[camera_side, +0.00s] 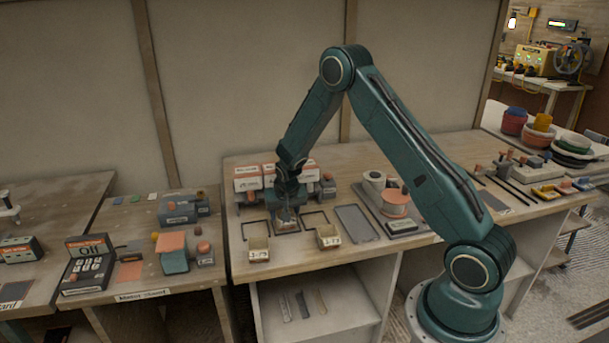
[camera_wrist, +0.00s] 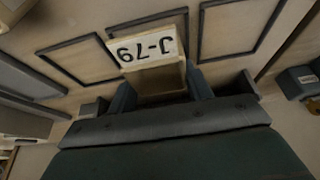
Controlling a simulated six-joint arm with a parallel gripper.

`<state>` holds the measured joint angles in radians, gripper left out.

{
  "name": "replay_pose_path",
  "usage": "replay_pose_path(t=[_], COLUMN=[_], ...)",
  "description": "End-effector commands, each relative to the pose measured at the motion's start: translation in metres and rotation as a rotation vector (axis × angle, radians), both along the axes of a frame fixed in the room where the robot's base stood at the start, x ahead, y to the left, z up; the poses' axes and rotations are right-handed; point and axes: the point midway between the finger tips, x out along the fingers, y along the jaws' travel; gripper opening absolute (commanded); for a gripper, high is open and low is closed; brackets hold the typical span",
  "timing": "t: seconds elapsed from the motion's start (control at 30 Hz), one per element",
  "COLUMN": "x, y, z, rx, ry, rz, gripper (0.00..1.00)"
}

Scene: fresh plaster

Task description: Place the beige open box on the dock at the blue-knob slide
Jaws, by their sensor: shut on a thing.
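My gripper (camera_side: 286,206) points down over the middle dock on the bench. In the wrist view my gripper (camera_wrist: 161,92) is shut on a beige open box (camera_wrist: 158,82), one finger on each side. The box's white label reads J-79, upside down there. In the side view the held box (camera_side: 285,217) is small and partly hidden by the fingers; I cannot tell whether it touches the bench. Dark outlined docks lie in a row: a left dock (camera_wrist: 84,65), a middle one partly behind the box, and a right dock (camera_wrist: 238,28). I cannot make out a blue knob.
Two other beige labelled boxes stand in front of the docks, a left one (camera_side: 259,249) and a right one (camera_side: 328,237). Orange-and-white labelled units (camera_side: 248,178) stand behind. A grey tray (camera_side: 356,223) and a board with a canister (camera_side: 396,203) lie to the right.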

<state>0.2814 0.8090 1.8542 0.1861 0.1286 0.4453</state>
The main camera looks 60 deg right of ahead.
Motion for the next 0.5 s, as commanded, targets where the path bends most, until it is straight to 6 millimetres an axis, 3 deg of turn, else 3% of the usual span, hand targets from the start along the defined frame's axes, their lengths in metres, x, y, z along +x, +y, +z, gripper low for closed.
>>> replay_pose_path(t=[0.23,0.27,0.33,0.37,0.5], x=[0.0000,0.0001,0.0001,0.0001,0.0001], y=[0.0000,0.0000,0.0000,0.0000,0.0000], z=[-0.0029,-0.0028,-0.0026,-0.0026,-0.0025], rx=[0.000,0.000,0.000,0.000,0.000], ry=[0.000,0.000,0.000,0.000,0.000], rz=[0.000,0.000,0.000,0.000,0.000], gripper=[0.25,0.54,0.68,0.72,0.72])
